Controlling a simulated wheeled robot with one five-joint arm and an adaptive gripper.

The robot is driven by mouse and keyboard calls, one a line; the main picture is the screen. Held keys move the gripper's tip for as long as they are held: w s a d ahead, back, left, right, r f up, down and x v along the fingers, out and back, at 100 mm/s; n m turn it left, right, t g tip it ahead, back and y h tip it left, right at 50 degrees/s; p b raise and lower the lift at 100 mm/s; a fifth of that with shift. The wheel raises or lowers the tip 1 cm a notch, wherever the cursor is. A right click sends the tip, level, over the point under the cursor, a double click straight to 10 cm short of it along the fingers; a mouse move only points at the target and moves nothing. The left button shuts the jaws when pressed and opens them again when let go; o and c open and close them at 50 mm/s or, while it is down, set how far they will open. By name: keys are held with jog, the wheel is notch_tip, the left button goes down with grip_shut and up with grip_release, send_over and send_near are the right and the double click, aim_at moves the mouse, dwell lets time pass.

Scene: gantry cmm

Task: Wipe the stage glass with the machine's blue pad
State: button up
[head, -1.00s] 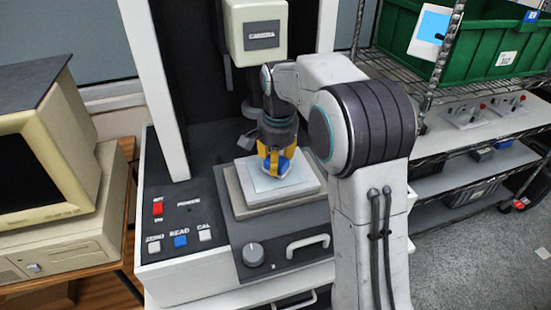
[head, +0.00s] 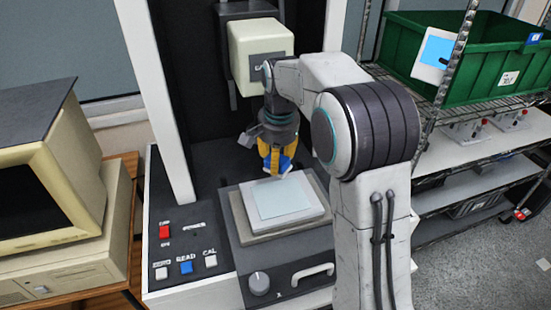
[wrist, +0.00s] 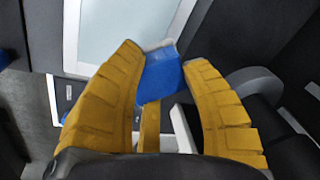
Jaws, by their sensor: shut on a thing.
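The stage glass (head: 283,199) is a pale bluish square on the white plate of the machine's stage, in the middle of the head view. It shows as a pale panel at the top of the wrist view (wrist: 125,25). My gripper (head: 278,165), with yellow fingers, is shut on the blue pad (wrist: 161,75). The pad has a whitish edge and sits between the fingertips. In the head view the gripper and pad are over the back edge of the stage and appear raised above it. The fingers hide part of the pad.
The machine's panel has a red switch (head: 165,231), a blue READ button (head: 186,267), a knob (head: 260,283) and a handle (head: 313,276). The camera head (head: 262,50) hangs just behind my arm. An old computer (head: 60,190) stands left, a shelf with a green bin (head: 470,60) right.

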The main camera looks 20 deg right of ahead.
notch_tip(320, 180, up, 2)
jog(key=shift+p, duration=0.55)
